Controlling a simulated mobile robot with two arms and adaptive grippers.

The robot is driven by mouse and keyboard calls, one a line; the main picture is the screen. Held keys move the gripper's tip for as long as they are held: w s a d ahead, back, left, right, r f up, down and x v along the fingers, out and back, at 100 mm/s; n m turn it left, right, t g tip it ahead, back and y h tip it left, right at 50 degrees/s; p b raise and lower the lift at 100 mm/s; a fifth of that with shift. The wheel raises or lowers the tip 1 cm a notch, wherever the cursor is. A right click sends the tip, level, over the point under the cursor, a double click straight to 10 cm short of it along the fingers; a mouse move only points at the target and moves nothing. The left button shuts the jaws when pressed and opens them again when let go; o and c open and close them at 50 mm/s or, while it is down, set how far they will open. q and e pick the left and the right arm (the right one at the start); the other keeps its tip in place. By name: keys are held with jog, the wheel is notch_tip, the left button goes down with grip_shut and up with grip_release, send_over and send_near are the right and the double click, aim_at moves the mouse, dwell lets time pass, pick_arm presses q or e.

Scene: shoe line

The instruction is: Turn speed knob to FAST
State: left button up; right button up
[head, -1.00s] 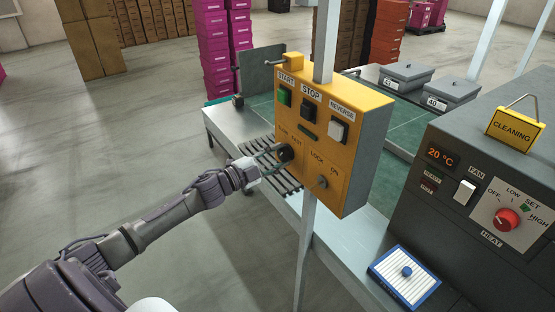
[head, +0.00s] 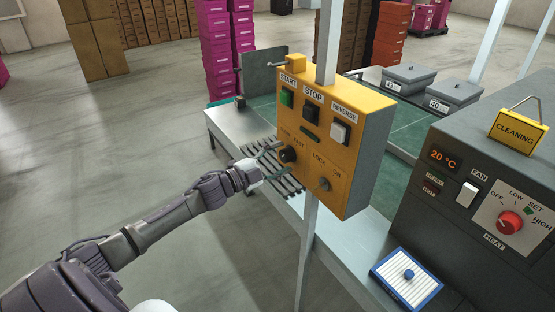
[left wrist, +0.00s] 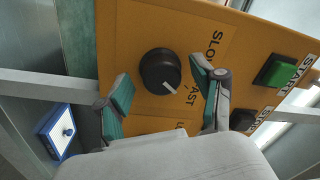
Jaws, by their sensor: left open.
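The black round speed knob (head: 288,155) sits on the yellow control box (head: 350,165), below SLOW and FAST labels. In the left wrist view the knob (left wrist: 160,70) has a white mark on its lower right part, pointing down and right on the FAST side. The FAST label (left wrist: 192,88) is partly hidden by a finger. My left gripper (head: 271,158) is open in front of the knob. In the left wrist view the left gripper's fingers (left wrist: 162,84) stand apart to either side and below the knob, with gaps. The right gripper is not in view.
The box also has a green START button (head: 286,97), a black STOP button (head: 311,114), a white REVERSE switch (head: 340,132) and a LOCK/ON key switch (head: 323,184). A grey post (head: 305,240) holds it. A dark heater panel (head: 450,200) stands to the right.

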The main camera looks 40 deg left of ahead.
pick_arm(q)
jog(key=r+v, duration=0.1)
jog(key=v, duration=1.1)
jog(key=shift+f, duration=0.45)
